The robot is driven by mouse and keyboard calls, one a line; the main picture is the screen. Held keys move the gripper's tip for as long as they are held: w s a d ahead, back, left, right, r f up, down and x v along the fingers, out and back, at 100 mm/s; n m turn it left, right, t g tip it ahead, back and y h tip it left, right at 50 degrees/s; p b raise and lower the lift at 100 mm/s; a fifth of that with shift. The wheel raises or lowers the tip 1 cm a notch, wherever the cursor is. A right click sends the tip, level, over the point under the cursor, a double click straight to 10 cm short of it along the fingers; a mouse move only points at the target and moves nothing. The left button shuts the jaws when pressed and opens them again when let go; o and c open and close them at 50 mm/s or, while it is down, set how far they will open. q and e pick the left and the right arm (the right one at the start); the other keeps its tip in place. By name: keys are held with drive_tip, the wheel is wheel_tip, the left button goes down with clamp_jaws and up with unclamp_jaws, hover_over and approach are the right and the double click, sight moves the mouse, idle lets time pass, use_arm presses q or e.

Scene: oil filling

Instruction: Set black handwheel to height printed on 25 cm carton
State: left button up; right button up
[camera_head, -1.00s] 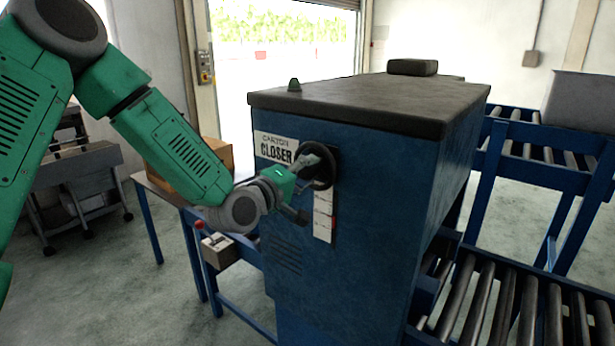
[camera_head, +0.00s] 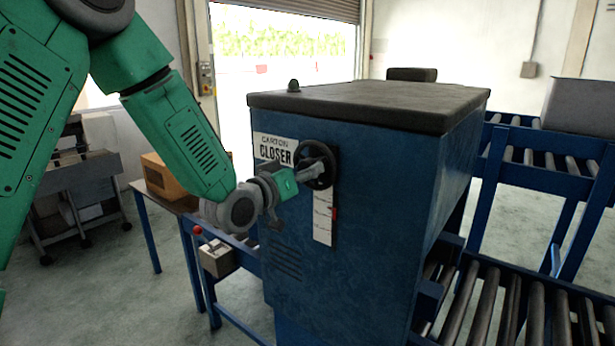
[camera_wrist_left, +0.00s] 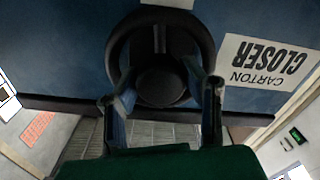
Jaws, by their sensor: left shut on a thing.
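The black handwheel (camera_head: 329,152) is on the front of the blue carton closer (camera_head: 375,220). My left gripper (camera_head: 312,172) is at the wheel, shut on it. In the left wrist view, the wheel's round rim and hub (camera_wrist_left: 160,80) lie between the two fingers of the gripper (camera_wrist_left: 165,95); the exact contact is hard to see. A white scale strip (camera_head: 322,215) hangs below the wheel with a red mark at its right edge; its figures are too small to read. A brown carton (camera_head: 165,178) stands on the table at left, partly behind my arm; no print is legible on it.
A "CARTON CLOSER" sign (camera_head: 275,149) is left of the wheel. A small box with a red knob (camera_head: 216,258) sits below my wrist. Roller conveyors (camera_head: 500,305) run at right. A grey cart (camera_head: 75,190) stands at far left.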

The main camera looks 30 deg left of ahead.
use_arm(q)
drive_tip(key=m+b, duration=0.1)
drive_tip(key=m, duration=0.1)
drive_tip(key=f+m+b, duration=0.1)
drive_tip(key=m, duration=0.2)
drive_tip(key=shift+s+m, duration=0.1)
drive_tip(key=shift+m, duration=0.2)
drive_tip(key=shift+r+m+b, duration=0.1)
drive_tip(key=shift+m+b, duration=1.15)
drive_tip(key=shift+m, duration=0.85)
drive_tip(key=o, duration=1.1)
drive_tip(key=shift+o, duration=0.2)
drive_tip(key=shift+a+r, duration=0.1)
drive_tip(key=shift+a, duration=0.05)
drive_tip(key=shift+r, duration=0.1)
